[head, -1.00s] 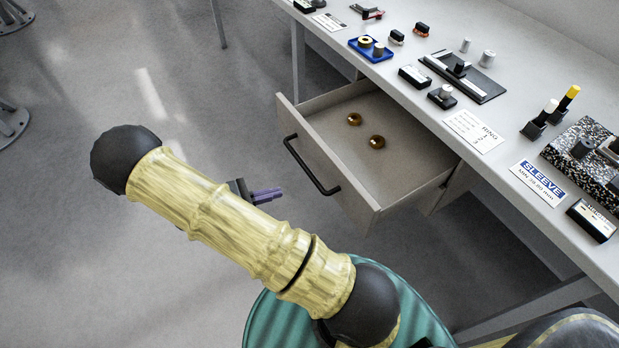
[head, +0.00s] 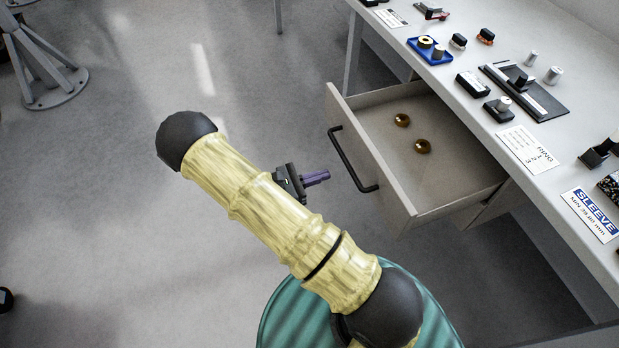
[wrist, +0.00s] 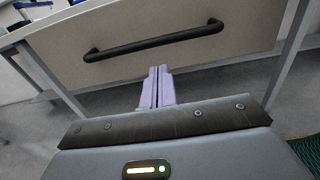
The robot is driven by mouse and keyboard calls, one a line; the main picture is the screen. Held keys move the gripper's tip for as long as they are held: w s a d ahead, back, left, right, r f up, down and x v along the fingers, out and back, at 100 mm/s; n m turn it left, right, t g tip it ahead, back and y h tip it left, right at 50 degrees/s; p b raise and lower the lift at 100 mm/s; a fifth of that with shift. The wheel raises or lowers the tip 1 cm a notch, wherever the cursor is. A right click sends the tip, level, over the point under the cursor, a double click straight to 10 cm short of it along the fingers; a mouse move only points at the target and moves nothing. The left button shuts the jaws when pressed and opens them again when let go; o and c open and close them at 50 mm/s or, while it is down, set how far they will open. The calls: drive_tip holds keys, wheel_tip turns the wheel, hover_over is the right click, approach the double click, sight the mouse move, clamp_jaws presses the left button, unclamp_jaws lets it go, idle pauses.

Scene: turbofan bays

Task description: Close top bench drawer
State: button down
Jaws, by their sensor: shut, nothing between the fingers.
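The top bench drawer (head: 392,196) stands pulled out from under the bench, with its inside showing. Its front carries a dark bar handle (head: 352,160). Two brass-coloured rings (head: 402,120) (head: 423,146) lie on the drawer floor. My gripper (head: 326,176) has purple fingers and is shut and empty, a little out from the drawer front near the handle. In the wrist view the fingers (wrist: 157,86) point at the drawer front (wrist: 150,32), below the handle (wrist: 155,41), and look apart from it.
A stool base (head: 45,80) stands at far left. The floor (head: 130,180) left of the drawer is clear.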

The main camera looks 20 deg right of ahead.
sight(360, 164)
drive_tip(key=d, duration=0.9)
drive_tip(key=shift+w, duration=0.15)
